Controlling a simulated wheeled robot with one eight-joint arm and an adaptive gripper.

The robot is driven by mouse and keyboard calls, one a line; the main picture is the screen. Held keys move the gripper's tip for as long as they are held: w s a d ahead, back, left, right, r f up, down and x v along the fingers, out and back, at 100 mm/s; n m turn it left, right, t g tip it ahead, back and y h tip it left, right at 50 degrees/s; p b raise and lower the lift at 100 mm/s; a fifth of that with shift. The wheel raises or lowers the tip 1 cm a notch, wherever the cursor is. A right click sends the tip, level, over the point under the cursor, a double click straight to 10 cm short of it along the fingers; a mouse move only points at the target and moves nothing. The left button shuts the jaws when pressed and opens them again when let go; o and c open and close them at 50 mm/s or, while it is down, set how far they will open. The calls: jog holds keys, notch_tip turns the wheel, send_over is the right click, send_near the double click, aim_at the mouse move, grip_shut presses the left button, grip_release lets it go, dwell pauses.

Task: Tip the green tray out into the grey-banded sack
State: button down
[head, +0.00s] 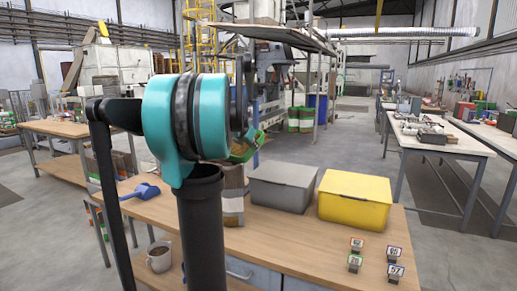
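The green tray (243,151) is in the air over the bench, tilted, with brownish contents showing inside it. It is just above the mouth of a brown sack (233,180) standing upright on the bench. A paler greyish band shows around the sack's lower part; its left side is hidden behind my arm.
A grey bin (283,187) and a yellow bin (355,201) stand right of the sack. A blue scoop (141,191) and a mug (159,257) are on the left. Several small numbered blocks (355,263) sit at the front right. Bare wood lies before the bins.

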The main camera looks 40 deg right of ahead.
jog(key=shift+s+a+r+t+h, duration=0.15)
jog(key=shift+a+r+h, duration=0.15)
jog(key=shift+a+h, duration=0.3)
jog(key=shift+a+r+t+h, duration=0.15)
jog(key=shift+a+r+h, duration=0.1)
jog(key=shift+a+h, duration=0.35)
jog(key=h, duration=0.1)
jog(key=a+t+h, duration=0.1)
jog(key=h, duration=0.1)
jog(key=shift+s+a+r+n, duration=0.1)
jog(key=shift+s+r+n, duration=0.05)
jog(key=shift+r+n, duration=0.2)
jog(key=shift+s+a+r+n+t+h, duration=0.15)
jog(key=shift+a+t+h, duration=0.1)
jog(key=shift+a+h, duration=0.4)
jog(key=shift+s+a+n+t+h, duration=0.1)
jog(key=shift+a+t+h, duration=0.2)
jog(key=shift+h, duration=0.65)
